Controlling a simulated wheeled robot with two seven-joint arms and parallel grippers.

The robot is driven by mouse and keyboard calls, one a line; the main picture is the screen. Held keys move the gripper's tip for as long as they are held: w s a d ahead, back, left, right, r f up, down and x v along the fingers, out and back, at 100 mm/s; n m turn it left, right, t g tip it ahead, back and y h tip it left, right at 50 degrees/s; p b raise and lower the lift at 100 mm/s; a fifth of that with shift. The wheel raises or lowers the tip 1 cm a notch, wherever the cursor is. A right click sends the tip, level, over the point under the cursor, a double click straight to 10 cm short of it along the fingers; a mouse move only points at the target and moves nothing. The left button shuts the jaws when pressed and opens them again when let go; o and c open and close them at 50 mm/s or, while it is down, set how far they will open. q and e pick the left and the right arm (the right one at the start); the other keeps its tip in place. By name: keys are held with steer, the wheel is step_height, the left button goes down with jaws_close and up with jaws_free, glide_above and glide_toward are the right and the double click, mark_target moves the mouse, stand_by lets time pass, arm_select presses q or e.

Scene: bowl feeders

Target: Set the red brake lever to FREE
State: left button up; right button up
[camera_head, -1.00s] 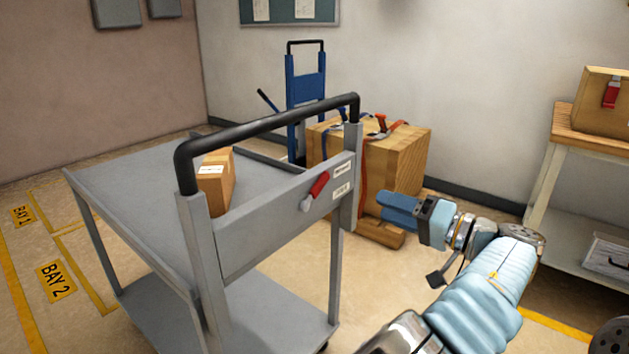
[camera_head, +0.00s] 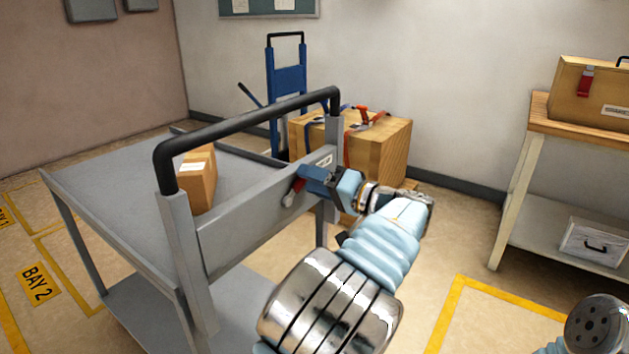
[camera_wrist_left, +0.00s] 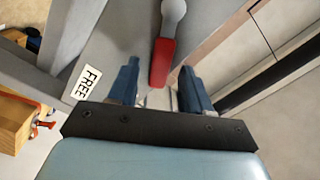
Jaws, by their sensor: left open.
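The red brake lever (camera_head: 291,192) is on the end panel of the grey cart (camera_head: 240,226), mostly behind my left gripper (camera_head: 308,179) in the head view. In the left wrist view the lever (camera_wrist_left: 161,62) has a grey round pivot at the top, and its red grip reaches down between the two blue fingers. My left gripper (camera_wrist_left: 158,78) is open around the grip, with a gap on each side. A white FREE label (camera_wrist_left: 86,82) is left of the left finger there. The panel's other label is hidden in the head view. My right gripper is out of view.
A small carton (camera_head: 198,180) sits on the cart top, under the black handle bar (camera_head: 250,122). Behind stand a strapped wooden crate (camera_head: 385,150) and a blue hand truck (camera_head: 286,75). A workbench (camera_head: 540,118) with a case is at the right. Floor between cart and bench is clear.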

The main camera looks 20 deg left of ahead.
arm_select(q)
jaws_close()
stand_by(0.4)
